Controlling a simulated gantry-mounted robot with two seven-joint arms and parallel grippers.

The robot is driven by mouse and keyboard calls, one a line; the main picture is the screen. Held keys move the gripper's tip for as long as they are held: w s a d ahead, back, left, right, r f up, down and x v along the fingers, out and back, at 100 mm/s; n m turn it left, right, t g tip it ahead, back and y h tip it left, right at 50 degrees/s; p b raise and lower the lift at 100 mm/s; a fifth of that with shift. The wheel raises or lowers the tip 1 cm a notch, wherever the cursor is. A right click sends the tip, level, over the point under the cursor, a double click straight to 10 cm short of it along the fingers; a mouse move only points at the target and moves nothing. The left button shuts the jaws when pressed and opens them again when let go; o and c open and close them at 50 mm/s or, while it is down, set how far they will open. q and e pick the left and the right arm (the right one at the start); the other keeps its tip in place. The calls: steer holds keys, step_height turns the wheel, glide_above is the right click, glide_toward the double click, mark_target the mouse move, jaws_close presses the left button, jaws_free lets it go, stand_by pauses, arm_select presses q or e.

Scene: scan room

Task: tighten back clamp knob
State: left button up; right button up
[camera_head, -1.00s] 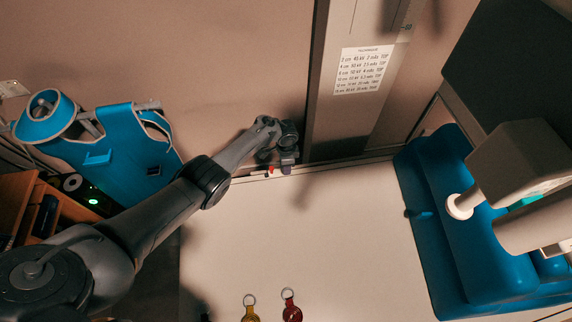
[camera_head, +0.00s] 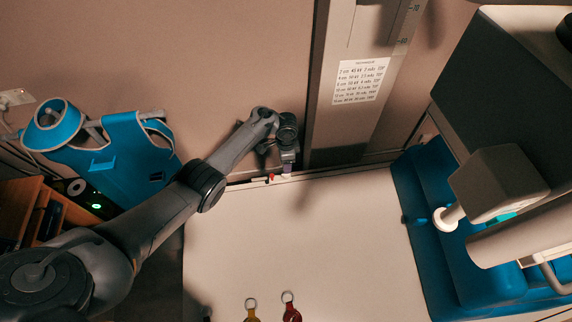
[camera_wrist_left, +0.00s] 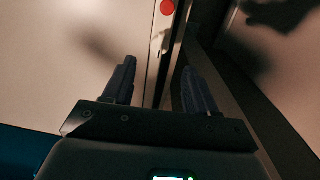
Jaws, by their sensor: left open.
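A small red knob-like part (camera_head: 271,178) sits at the back edge of the pale table (camera_head: 300,240) in the head view. A red disc (camera_wrist_left: 167,7) shows at the top of the left wrist view, beyond the fingertips; I cannot tell for sure that it is the same part. My left gripper (camera_head: 288,168) is just right of the red part, close to the table's back edge. In the wrist view its two dark fingers (camera_wrist_left: 158,75) are apart with nothing between them. Whether it touches anything is unclear. My right gripper is out of view.
A grey column with a printed chart (camera_head: 360,80) stands right behind the table edge. A blue apron (camera_head: 125,155) hangs at left. A blue padded piece (camera_head: 440,230) and a grey machine head (camera_head: 498,183) are at right.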

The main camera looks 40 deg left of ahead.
arm_select(q)
steer(key=shift+r+p, duration=0.35)
steer(key=shift+r, duration=1.15)
